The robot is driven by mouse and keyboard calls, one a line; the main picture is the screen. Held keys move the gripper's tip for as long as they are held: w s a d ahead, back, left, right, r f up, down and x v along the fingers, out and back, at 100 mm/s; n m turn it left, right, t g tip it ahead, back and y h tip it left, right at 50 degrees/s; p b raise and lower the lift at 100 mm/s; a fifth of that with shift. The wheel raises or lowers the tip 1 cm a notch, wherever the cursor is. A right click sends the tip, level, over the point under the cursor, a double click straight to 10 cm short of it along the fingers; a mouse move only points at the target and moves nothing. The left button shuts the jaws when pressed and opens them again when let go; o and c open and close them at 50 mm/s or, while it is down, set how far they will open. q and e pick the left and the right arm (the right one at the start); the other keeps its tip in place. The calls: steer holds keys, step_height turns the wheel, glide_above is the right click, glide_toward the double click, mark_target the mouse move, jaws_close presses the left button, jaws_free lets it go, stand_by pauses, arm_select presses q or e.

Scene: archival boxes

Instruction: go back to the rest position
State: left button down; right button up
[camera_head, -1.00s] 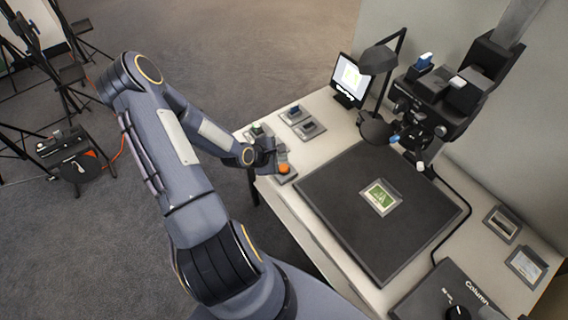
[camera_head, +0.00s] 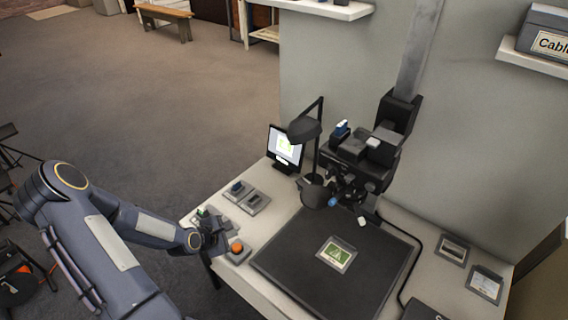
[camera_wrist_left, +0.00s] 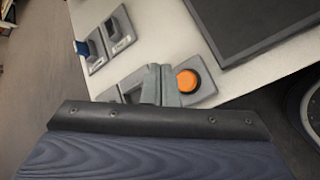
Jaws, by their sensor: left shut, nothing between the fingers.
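My left gripper (camera_head: 222,240) is at the left edge of the table (camera_head: 277,294), beside a grey box with an orange button (camera_head: 236,247). In the left wrist view my left gripper (camera_wrist_left: 161,68) is shut and empty, its fingers just left of the orange button (camera_wrist_left: 188,81). I cannot tell whether the fingers touch the button's box. My right gripper is not in view.
A black mat (camera_head: 290,262) with a framed green picture (camera_head: 336,254) covers the table's middle. Small switch boxes (camera_head: 255,202), a lit screen (camera_head: 285,147), a lamp (camera_head: 304,130) and a camera on a column (camera_head: 362,158) stand behind.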

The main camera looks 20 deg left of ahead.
arm_select(q)
steer(key=s+d+r+m+g+y, duration=0.1)
steer(key=s+d+r+m+g, duration=0.15)
steer(key=r+m, duration=0.5)
steer(key=s+d+r+m+g, duration=0.1)
steer(key=s+d+r+m, duration=0.3)
steer(key=r, duration=0.7)
steer(key=s+d+r+m+h, duration=0.3)
steer(key=s+d+r+m, duration=0.6)
steer(key=s+m, duration=0.3)
steer(key=shift+s+d, duration=0.7)
steer(key=shift+d, duration=0.15)
steer(key=shift+r, duration=0.1)
